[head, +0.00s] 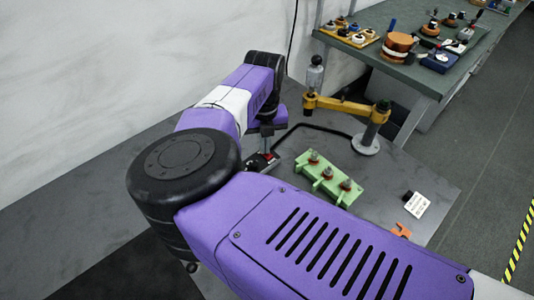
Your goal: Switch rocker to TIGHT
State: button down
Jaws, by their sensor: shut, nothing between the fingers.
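A small dark unit with a red part (259,163) sits on the grey table by the left side of the green block; it may be the rocker switch, but it is too small and too covered by my arm to tell its position or read any TIGHT mark. My gripper (265,150) points down right above this unit, its fingers close together with nothing seen between them. I cannot tell whether the tips touch it.
A green block (322,188) with three red-based studs lies right of my gripper. A yellow swing arm (340,106) on a grey post stands behind. A white label card (415,205) and an orange clip (401,231) lie at right. A green-topped bench (398,77) holds several parts.

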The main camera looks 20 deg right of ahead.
jog(key=shift+f, duration=0.2)
jog(key=shift+r, duration=0.1)
jog(key=shift+r+p, duration=2.5)
jog(key=shift+r, duration=1)
